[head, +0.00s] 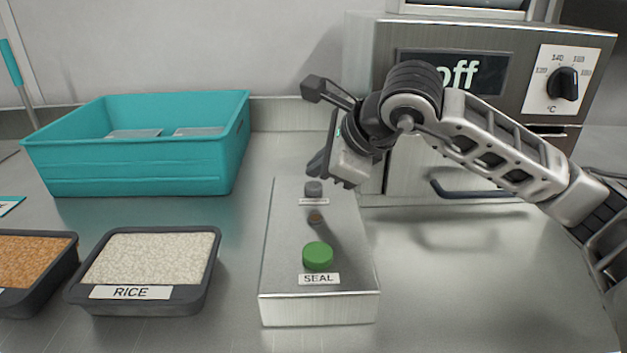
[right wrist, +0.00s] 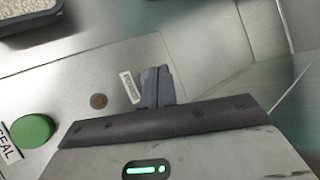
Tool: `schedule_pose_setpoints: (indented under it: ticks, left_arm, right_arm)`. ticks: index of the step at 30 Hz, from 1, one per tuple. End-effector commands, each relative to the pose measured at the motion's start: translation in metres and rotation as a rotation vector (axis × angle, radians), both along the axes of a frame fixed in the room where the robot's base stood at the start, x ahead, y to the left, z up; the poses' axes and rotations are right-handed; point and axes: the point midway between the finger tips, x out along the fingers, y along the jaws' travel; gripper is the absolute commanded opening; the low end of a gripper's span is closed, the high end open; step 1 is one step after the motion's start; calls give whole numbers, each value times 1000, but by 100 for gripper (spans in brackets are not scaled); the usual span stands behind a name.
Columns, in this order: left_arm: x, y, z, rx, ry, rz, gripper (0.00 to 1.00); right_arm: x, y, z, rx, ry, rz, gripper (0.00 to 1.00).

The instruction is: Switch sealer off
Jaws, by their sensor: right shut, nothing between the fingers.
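A metal control box (head: 275,255) stands on the counter. On its top are a green button (head: 318,256) by a SEAL label, a small brown round lamp (head: 315,218), unlit, and a grey knob or button (head: 313,188) with a small label at the far end. My right gripper (head: 318,168) is shut and empty, its fingertips just above and behind the grey button. In the right wrist view the shut fingers (right wrist: 157,86) are beside the small label (right wrist: 130,87) and hide the grey button; contact cannot be told. The brown lamp (right wrist: 98,101) and green button (right wrist: 32,131) show there. My left gripper is out of view.
A metal appliance (head: 590,42) with a temperature dial (head: 564,83) and a display (head: 490,75) ending in "off" stands behind my right arm. A teal bin (head: 130,168), a RICE tray (head: 142,301) and a tray of brown grain (head: 32,262) are at left. The front right counter is clear.

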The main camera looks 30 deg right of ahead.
Motion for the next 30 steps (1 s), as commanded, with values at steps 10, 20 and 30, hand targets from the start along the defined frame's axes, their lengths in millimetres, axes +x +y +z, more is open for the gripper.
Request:
schedule_pose_setpoints:
  ticks: [10, 20, 30]
  left_arm:
    - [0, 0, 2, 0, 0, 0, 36]
    - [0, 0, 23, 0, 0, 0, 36]
    - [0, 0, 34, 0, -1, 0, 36]
  right_arm:
    - [0, 0, 3, 1, -1, 1, 0]
    - [0, 0, 33, 1, -1, 1, 0]
    - [0, 0, 51, 1, -1, 1, 0]
